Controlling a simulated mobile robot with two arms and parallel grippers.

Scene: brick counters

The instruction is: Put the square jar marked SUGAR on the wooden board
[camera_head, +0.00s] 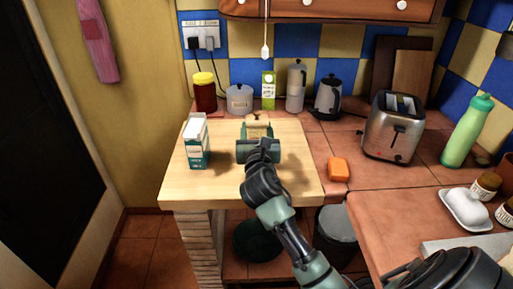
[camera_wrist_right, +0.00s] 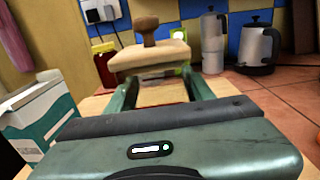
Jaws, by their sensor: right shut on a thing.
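My right gripper (camera_head: 257,133) is shut on a tan, square-looking jar (camera_head: 257,130) with a wooden lid. In the right wrist view the jar's lid and brown knob (camera_wrist_right: 146,30) show upright beyond the gripper (camera_wrist_right: 163,95), with the pale body between the fingers. No lettering on it is readable, and the gripper hides much of it. The jar is over the pale wooden board-like top (camera_head: 235,190); I cannot tell whether it touches it. My left gripper is not in view.
A white-and-green carton (camera_head: 197,150) stands left of the gripper. Behind are a red jar with yellow lid (camera_head: 204,95), a grey canister (camera_head: 239,98) and a kettle (camera_head: 328,98). An orange block (camera_head: 338,169) and toaster (camera_head: 393,128) are right. The wooden top's front is clear.

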